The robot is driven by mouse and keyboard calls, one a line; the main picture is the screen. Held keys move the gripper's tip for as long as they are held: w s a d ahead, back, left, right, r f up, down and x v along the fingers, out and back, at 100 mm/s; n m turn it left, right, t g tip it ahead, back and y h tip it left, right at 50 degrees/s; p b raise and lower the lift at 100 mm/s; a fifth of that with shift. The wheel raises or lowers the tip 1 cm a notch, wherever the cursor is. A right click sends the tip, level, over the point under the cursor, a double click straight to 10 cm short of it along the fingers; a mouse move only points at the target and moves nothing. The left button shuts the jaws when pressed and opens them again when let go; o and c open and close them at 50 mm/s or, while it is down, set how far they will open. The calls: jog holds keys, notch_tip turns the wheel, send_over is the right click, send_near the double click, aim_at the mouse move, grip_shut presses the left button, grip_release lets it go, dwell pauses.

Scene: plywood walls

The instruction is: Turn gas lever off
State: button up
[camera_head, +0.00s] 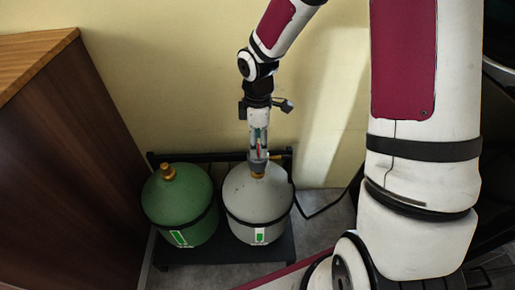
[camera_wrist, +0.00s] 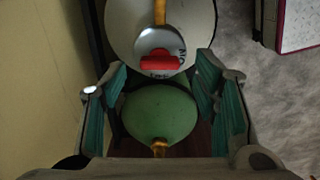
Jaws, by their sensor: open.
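The red gas lever (camera_wrist: 160,63) sits on a round silver valve plate with lettering, on top of the grey gas tank (camera_head: 256,208). In the wrist view the lever lies crosswise in the picture, between and slightly beyond my open fingers. My gripper (camera_wrist: 161,66) has a gap on each side of the lever and holds nothing. In the head view my gripper (camera_head: 258,160) points down over the top of the grey tank and mostly hides the valve. I cannot tell how close the fingertips are to the plate. A brass-coloured pipe (camera_wrist: 160,12) runs from the plate.
A green tank (camera_head: 178,208) with a brass fitting stands left of the grey one. Both stand on a black rack (camera_head: 222,252) against the yellow wall. A wooden cabinet (camera_head: 60,170) closes off the left side. A black hose runs along the floor at right.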

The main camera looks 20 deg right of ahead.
jog(key=shift+f, duration=1)
jog(key=c, duration=1.2)
jog(key=shift+o, duration=0.2)
